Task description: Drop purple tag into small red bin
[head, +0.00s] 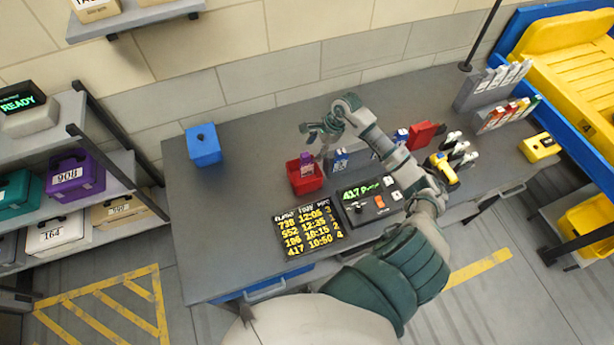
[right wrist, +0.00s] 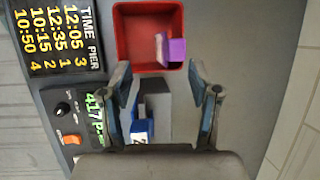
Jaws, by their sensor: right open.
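The small red bin (head: 305,181) stands on the grey desk, and it also shows in the right wrist view (right wrist: 130,64). The purple tag (head: 306,159) shows at the bin's mouth, its top above the far rim. In the right wrist view the tag (right wrist: 175,50) lies over the bin's opening and overlaps its right wall; whether it rests on the bottom I cannot tell. My right gripper (head: 316,130) is open above the bin, its two fingers (right wrist: 160,85) wide apart with nothing between them, clear of the tag. My left gripper is not in view.
A blue box (head: 203,145) stands at the desk's left. A schedule board (head: 308,229) and a control panel (head: 371,200) lie in front of the bin. Blue-and-white tags (head: 341,160) stand right beside the bin. The desk's left front is clear.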

